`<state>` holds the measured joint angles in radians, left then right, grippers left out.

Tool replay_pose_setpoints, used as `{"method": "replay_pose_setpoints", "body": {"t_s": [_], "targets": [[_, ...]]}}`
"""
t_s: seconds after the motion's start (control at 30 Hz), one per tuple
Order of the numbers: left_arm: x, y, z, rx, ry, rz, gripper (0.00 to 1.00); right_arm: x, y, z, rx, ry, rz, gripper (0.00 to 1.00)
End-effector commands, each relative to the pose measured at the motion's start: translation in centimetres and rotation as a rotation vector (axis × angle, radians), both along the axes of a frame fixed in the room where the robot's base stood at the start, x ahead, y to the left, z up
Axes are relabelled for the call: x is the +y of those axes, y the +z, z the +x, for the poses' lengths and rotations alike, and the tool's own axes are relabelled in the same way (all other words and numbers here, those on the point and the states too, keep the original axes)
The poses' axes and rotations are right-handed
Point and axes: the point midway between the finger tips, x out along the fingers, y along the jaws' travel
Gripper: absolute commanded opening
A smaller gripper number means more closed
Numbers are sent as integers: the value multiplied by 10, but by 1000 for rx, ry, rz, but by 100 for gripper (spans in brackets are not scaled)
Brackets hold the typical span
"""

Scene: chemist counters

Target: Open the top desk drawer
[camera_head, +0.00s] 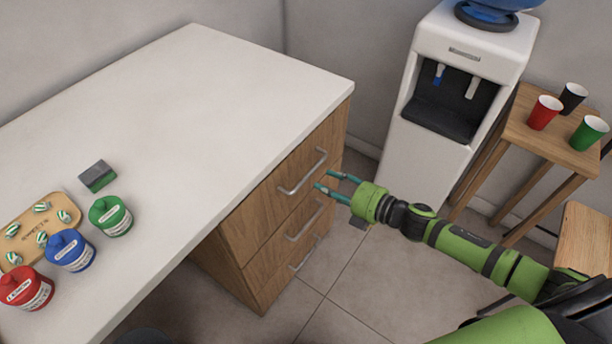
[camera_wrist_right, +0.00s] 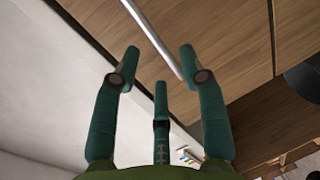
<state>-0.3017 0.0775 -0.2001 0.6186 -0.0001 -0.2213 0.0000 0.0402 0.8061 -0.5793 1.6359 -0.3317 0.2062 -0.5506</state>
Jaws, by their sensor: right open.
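The desk (camera_head: 190,100) has a white top and a column of wooden drawers at its right end. The top drawer (camera_head: 262,207) looks shut, its front flush with the others. Its silver bar handle (camera_head: 303,174) is on the front. My right gripper (camera_head: 325,181) has green arm links and teal fingers. It is open and empty, just right of the top handle. In the right wrist view, the gripper (camera_wrist_right: 159,58) faces the wooden front, and a silver bar (camera_wrist_right: 155,32) runs between its fingertips in the picture. I cannot tell whether they touch. My left gripper is out of view.
Two lower drawers have handles (camera_head: 305,221) below. A water dispenser (camera_head: 398,160) and a small wooden table (camera_head: 530,137) with red, black and green cups stand at the right. Jars (camera_head: 70,251) and a wooden tray (camera_head: 28,218) sit on the desk's left. Floor before the drawers is clear.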

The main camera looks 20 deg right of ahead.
Motion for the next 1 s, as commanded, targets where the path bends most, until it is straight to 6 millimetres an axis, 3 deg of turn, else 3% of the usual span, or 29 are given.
{"method": "replay_pose_setpoints", "body": {"t_s": [0.23, 0.5, 0.87, 0.97, 1.0], "targets": [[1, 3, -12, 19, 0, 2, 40, 21, 4, 21, -25, 23, -9, 43], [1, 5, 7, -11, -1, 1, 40, 42, -5, 49, -21, 19, -9, 43], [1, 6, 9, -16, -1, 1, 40, 46, -8, 53, -19, 19, -10, 43], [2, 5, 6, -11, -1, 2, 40, 45, -8, 53, -18, 19, -9, 7], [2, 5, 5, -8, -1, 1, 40, 45, -8, 53, -18, 19, -9, 0]]}}
